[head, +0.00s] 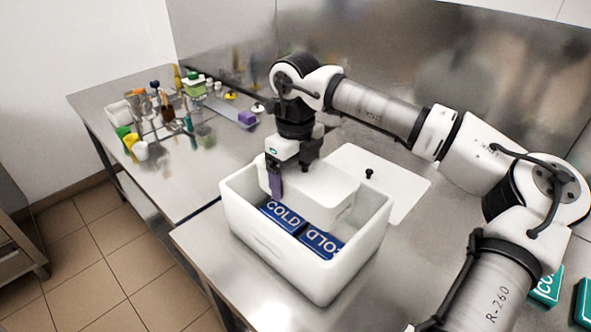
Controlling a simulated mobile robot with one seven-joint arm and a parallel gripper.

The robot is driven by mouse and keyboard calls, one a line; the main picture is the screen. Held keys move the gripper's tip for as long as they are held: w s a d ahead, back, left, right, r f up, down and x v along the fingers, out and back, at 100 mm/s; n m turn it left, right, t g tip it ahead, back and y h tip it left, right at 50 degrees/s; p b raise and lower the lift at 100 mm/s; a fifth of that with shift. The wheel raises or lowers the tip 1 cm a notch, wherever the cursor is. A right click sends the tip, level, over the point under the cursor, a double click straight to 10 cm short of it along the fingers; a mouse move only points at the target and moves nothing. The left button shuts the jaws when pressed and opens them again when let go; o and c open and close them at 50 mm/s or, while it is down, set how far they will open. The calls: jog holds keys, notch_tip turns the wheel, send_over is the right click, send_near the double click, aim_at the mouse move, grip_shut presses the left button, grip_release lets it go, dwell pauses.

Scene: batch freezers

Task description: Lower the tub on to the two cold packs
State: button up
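A white tub (325,192) hangs partly inside an open white insulated box (268,258), its upper part level with or above the rim. My gripper (281,176) points down at the tub's left end and appears shut on it; one purple finger shows against the tub's near side, and the other is hidden. Two blue cold packs lie on the box floor with white lettering: one cold pack (282,216) at left, the other cold pack (320,242) at right. The tub covers their far parts. I cannot tell whether it touches them.
A white lid (402,194) with a black knob lies behind the box on the steel counter (205,236). Green packs (545,288) lie at the right edge. Bottles, jars and a rack (165,128) crowd the left table. My arm spans the right side.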

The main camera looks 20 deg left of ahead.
jog(key=shift+f+b, duration=2.05)
jog(key=shift+f, duration=2.05)
jog(key=shift+f+b, duration=0.6)
jog(key=o, duration=1.3)
jog(key=shift+c, duration=0.2)
jog(key=shift+r+p, duration=4.65)
jog(key=shift+r, duration=3.4)
jog(key=shift+s+f, duration=0.1)
